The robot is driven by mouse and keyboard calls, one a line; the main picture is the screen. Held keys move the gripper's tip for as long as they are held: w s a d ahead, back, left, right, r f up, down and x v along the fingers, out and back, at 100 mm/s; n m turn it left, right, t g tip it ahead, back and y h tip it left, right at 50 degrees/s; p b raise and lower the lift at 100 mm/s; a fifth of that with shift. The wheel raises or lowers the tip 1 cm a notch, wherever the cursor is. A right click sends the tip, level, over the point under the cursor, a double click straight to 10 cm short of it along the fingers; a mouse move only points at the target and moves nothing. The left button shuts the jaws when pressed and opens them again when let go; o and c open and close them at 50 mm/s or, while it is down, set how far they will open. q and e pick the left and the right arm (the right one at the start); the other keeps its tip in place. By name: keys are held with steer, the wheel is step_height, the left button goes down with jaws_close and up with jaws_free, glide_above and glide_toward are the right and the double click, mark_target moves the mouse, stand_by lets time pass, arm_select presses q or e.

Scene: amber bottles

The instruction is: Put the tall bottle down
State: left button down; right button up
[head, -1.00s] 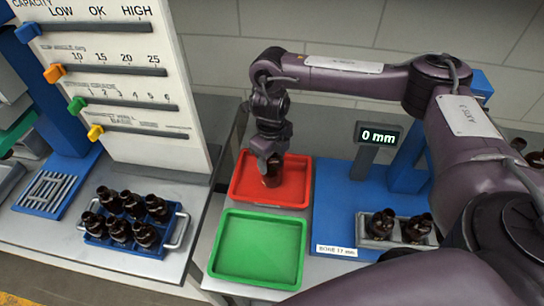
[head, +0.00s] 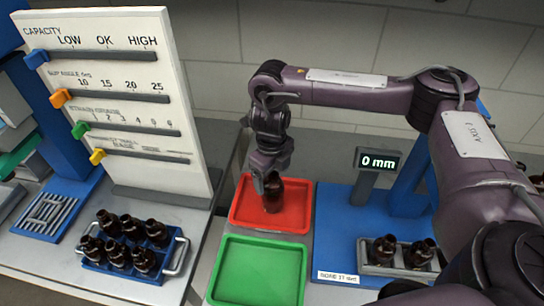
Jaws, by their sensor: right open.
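A dark amber bottle (head: 273,196) stands upright in the red tray (head: 296,224). My right gripper (head: 271,184) is just above and around the bottle's top; its jaws are open, and the bottle's neck is partly hidden by the fingers. The bottle looks to rest on the tray floor. My left gripper is not in the head view.
An empty green tray (head: 257,272) lies in front of the red one. A blue rack of several amber bottles (head: 124,262) stands at left. A grey holder (head: 372,269) with amber bottles is at right, near a display (head: 377,161) reading 0 mm.

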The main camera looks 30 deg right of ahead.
step_height(320, 180, up, 9)
steer(key=shift+s+a+f+p, duration=0.1)
steer(key=shift+f+p, duration=0.05)
steer(key=shift+p, duration=0.35)
steer(key=shift+f, duration=0.1)
